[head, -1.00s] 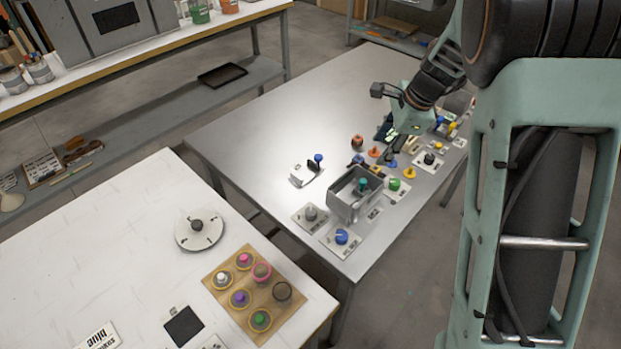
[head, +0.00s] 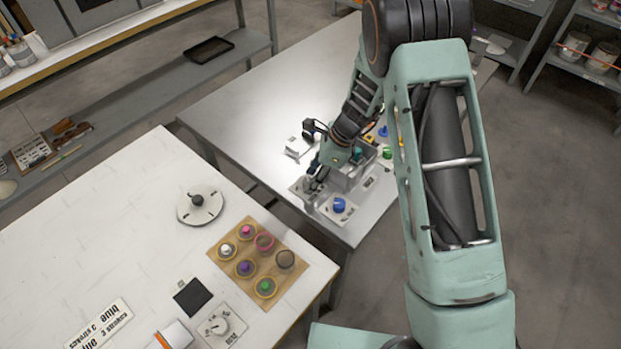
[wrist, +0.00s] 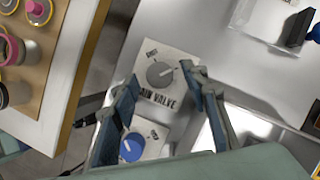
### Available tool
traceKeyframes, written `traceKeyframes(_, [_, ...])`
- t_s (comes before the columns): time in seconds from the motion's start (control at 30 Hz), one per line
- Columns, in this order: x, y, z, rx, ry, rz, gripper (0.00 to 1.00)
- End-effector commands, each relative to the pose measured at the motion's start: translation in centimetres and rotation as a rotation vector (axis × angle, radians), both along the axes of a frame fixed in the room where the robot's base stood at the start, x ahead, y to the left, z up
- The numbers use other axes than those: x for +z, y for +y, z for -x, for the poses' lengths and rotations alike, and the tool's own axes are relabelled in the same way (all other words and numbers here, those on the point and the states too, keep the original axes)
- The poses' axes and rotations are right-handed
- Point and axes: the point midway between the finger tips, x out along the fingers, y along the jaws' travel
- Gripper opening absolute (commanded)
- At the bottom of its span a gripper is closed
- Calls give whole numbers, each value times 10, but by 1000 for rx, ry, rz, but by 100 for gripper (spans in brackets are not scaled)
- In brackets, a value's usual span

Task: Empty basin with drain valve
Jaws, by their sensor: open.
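The drain valve is a grey round knob (wrist: 160,73) on a pale plate lettered "VALVE", its first word partly covered, in the wrist view. In the head view my gripper largely hides the knob. My gripper (wrist: 159,79) is open, with one dark blue finger to the left of the knob and one to the right. It points down over the valve in the head view (head: 311,184). I cannot tell how far above the plate the fingertips are, and nothing is held. The grey basin (head: 350,174) stands just right of the gripper, partly hidden by my arm.
A blue knob (head: 339,205) on its own plate sits nearer the table's front corner; it also shows between the finger bases in the wrist view (wrist: 132,147). A green knob (head: 387,152) is behind the basin. A white table (head: 120,210) with a wooden cup tray (head: 284,257) stands left.

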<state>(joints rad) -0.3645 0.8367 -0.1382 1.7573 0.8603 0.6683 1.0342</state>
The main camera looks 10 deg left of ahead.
Motion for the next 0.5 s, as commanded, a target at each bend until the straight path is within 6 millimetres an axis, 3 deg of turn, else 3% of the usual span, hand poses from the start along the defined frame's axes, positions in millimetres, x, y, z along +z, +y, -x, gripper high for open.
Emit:
traceKeyframes(0.13, [-10, 4, 1, 1, 0, 1, 42])
traceKeyframes(0.43, [-11, 5, 0, 1, -1, 1, 42])
traceKeyframes(0.5, [-11, 5, 0, 1, -1, 1, 35])
